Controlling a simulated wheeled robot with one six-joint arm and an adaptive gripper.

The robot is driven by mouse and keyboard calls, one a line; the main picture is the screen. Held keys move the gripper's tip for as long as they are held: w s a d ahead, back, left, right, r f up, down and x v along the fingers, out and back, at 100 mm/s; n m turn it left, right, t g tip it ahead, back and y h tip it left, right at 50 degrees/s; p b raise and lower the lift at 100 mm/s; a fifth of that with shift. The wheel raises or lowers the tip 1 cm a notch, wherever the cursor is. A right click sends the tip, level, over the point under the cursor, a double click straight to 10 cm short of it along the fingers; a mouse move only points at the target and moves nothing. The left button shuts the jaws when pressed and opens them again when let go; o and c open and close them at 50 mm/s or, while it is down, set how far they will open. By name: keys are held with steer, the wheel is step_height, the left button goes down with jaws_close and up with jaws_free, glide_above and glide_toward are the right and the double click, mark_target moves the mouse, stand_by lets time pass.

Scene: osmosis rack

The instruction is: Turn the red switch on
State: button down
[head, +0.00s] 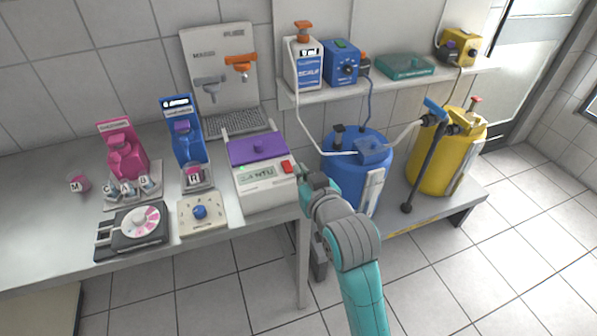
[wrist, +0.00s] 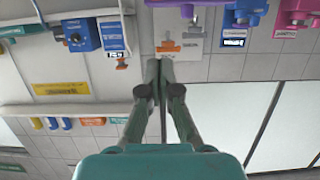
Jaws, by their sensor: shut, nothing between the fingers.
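The red switch (head: 287,167) is a small red block at the right end of the white box-shaped device (head: 265,190), which has a purple lid and a small green display. My gripper (head: 304,175) is beside the device's right side, close to the switch; I cannot tell whether it touches it. In the wrist view my gripper's fingertips (wrist: 159,66) are together, with nothing between them. The red switch is not discernible in the wrist view, and its on or off position is too small to tell.
Pink and blue dispensers (head: 188,135), a black dial device (head: 132,230) and a blue-knob box (head: 201,213) stand left on the bench. A shelf (head: 385,85) is above. Blue (head: 343,170) and yellow (head: 450,155) tanks stand right. Open floor lies in front.

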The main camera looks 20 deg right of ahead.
glide_above(290, 177)
steer(key=shift+s+d+f, duration=0.1)
steer(key=shift+s+f, duration=0.05)
steer(key=shift+f, duration=0.35)
steer(key=shift+s+f, duration=0.15)
steer(key=shift+f, duration=0.35)
steer(key=f, duration=0.3)
steer(key=shift+w, duration=0.35)
steer(key=shift+f, duration=0.65)
steer(key=shift+f, duration=0.25)
steer(key=shift+r, duration=0.1)
